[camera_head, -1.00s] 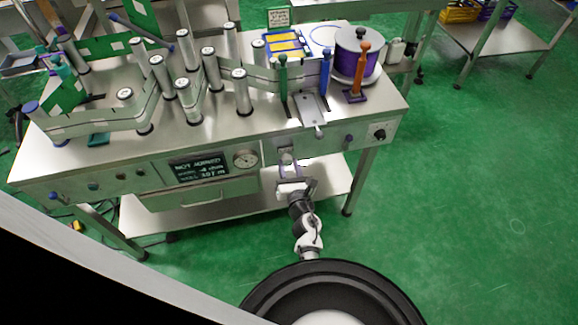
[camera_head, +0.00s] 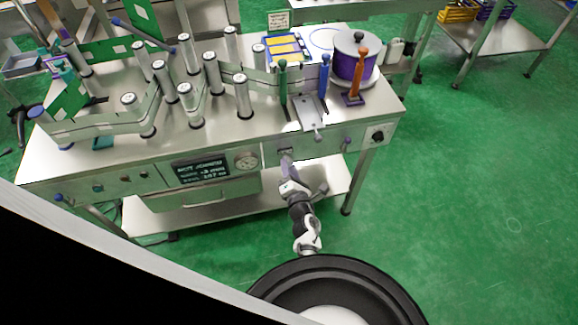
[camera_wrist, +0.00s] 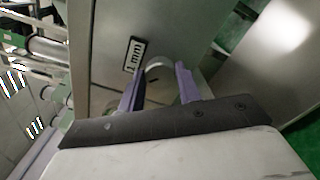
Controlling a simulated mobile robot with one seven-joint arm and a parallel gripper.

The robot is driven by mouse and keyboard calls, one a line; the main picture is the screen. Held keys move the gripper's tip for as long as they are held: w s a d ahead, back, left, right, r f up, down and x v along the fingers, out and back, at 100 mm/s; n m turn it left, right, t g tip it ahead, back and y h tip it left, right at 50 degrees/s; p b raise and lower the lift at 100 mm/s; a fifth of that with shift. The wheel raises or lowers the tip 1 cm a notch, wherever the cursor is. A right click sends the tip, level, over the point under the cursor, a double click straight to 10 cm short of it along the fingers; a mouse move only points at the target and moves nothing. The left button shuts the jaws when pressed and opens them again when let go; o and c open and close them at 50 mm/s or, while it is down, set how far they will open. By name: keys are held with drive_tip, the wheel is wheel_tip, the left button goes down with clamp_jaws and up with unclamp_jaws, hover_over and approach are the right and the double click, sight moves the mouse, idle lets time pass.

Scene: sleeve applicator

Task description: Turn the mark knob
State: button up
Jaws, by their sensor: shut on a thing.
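A round metal knob (camera_wrist: 158,68) sits on the machine's front panel. It shows in the wrist view beside a small "1 mm" label (camera_wrist: 135,55). My gripper (camera_wrist: 158,88) has its two purple fingers on either side of the knob and is shut on it. In the head view my gripper (camera_head: 286,158) reaches the front panel from below, and it hides most of the knob. A dark display (camera_head: 200,170) left of it shows small text, with a reading that looks like -3 mm.
A round dial (camera_head: 246,162) sits beside the display. A black knob (camera_head: 378,136) is at the panel's right end. Rollers with a threaded band (camera_head: 130,122), coloured-handled posts and a purple spool (camera_head: 352,66) stand on top.

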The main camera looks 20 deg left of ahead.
drive_tip(key=m+p, duration=0.1)
drive_tip(key=m, duration=2.5)
drive_tip(key=shift+a+f+m, duration=0.1)
drive_tip(key=shift+m, duration=0.3)
drive_tip(key=o, duration=1)
drive_tip(key=shift+s+f, duration=0.1)
